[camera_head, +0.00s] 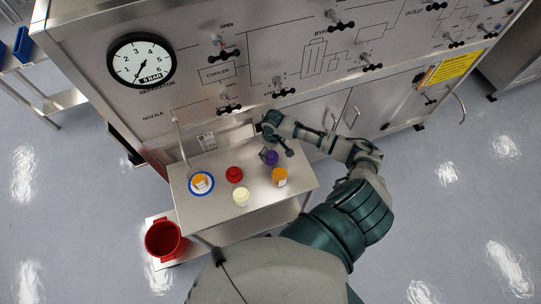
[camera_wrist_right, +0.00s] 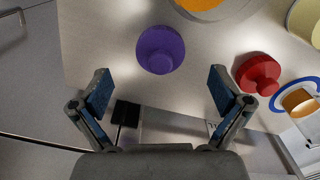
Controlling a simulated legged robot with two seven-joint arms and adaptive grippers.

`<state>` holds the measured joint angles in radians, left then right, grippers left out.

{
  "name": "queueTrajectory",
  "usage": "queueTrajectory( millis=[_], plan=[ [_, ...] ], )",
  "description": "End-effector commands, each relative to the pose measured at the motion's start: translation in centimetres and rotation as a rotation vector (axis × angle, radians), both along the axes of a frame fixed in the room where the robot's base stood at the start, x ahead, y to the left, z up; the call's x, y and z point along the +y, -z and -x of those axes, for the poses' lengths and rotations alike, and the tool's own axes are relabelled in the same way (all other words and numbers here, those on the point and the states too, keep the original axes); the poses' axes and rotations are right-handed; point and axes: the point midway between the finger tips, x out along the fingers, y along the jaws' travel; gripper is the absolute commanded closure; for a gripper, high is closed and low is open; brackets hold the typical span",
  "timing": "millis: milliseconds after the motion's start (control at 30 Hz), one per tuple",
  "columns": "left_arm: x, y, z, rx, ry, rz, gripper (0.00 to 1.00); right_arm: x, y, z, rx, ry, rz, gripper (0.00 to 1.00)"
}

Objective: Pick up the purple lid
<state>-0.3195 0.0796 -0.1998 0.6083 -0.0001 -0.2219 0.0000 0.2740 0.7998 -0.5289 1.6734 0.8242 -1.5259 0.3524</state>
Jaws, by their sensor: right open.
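The purple lid (camera_head: 271,157) lies on the steel table (camera_head: 225,222) near its back right part. In the right wrist view the purple lid (camera_wrist_right: 160,50) shows as a round disc with a raised knob, ahead of and between the fingertips. My right gripper (camera_head: 272,142) is at the lid's back side in the head view. In the wrist view my right gripper (camera_wrist_right: 158,88) is open and empty, its two blue-padded fingers wide apart, not touching the lid. My left gripper is not in view.
A red bucket (camera_head: 163,239) stands lower left. The panel with gauge (camera_head: 141,60) rises behind.

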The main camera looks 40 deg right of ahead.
Motion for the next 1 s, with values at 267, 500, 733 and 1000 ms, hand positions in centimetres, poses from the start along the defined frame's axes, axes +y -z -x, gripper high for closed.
queueTrajectory(
  millis=[267,500,733,1000],
  plan=[
    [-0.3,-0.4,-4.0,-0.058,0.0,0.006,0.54,0.1,2.4,-0.2,0.0,0.0,0.0,0.0],
    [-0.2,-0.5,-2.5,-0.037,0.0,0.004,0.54,0.1,6.0,-1.0,0.001,0.0,0.001,0.0],
    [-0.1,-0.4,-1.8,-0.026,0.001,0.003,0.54,0.0,6.7,-0.9,-0.002,-0.002,0.002,0.0],
    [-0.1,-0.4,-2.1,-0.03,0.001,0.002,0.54,0.0,6.7,-1.0,-0.002,-0.002,0.001,0.4]
  ],
)
